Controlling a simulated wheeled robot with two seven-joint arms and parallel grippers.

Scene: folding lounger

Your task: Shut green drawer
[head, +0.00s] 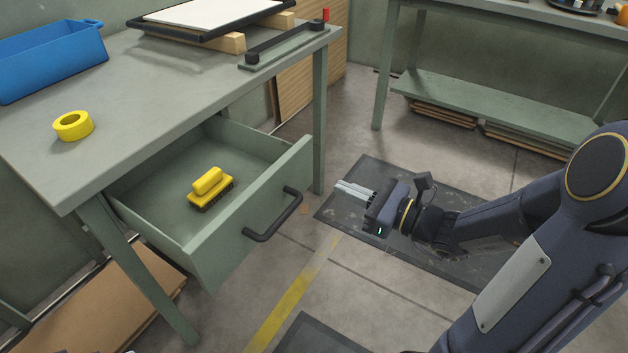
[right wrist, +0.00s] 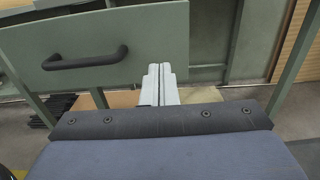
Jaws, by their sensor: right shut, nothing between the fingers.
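The green drawer (head: 218,196) is pulled out from under the green workbench, and a yellow brush (head: 209,188) lies inside it. Its front carries a black bar handle (head: 272,216). My right gripper (head: 341,187) is shut and empty, to the right of the drawer front and apart from it. In the right wrist view the shut fingers (right wrist: 159,72) point toward the right part of the drawer front (right wrist: 110,29), with the handle (right wrist: 85,59) to their left. My left gripper is not in view.
On the workbench top (head: 160,88) are a yellow tape roll (head: 73,126), a blue bin (head: 48,60) and a framed board on wooden blocks. A second bench (head: 495,108) stands at the back right. The floor before the drawer is clear, with dark mats (head: 385,185).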

